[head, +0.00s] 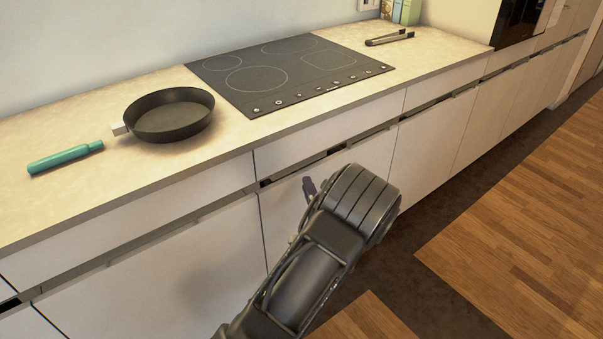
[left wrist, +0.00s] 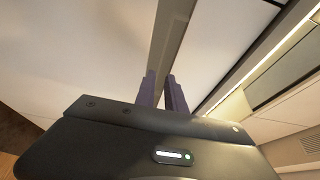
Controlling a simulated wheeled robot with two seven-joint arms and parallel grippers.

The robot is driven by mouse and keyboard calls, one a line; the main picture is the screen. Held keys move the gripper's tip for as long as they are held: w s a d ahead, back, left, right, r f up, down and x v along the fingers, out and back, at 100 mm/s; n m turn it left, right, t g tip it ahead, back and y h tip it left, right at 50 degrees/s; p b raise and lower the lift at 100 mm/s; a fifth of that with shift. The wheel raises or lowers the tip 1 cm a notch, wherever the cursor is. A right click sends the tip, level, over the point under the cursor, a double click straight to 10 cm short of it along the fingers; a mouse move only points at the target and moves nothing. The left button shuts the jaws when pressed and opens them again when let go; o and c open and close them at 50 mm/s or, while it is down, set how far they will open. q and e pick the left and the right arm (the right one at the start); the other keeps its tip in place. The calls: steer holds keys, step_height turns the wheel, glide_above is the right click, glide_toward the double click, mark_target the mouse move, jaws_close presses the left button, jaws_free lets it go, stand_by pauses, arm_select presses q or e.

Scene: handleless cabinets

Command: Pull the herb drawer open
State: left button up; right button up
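A row of handleless white drawer fronts runs under the counter, and all of those in view look shut. The drawer front below the hob (head: 330,128) is the one nearest my left gripper (head: 309,188). No label shows which one is the herb drawer. In the head view my left gripper is in front of the cabinets, a little below the dark recessed gap under that front. In the left wrist view its two purple-grey fingers (left wrist: 162,80) stand a little apart with nothing between them, by a grey strip between pale panels. Contact cannot be told. My right gripper is not in view.
On the counter (head: 60,118) are a dark pan (head: 172,113), a teal bottle-shaped thing (head: 65,158), a black hob (head: 290,72) and tongs (head: 390,37). A lower cabinet front (head: 160,270) lies below the gap. Wooden floor (head: 530,210) is clear at right.

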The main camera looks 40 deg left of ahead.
mark_target(302, 172)
arm_select(q)
steer(key=x, duration=0.7)
steer(key=shift+w+a, duration=0.2)
steer(key=shift+a, duration=0.1)
jaws_close()
steer(key=shift+d+f, duration=0.15)
stand_by(1.2)
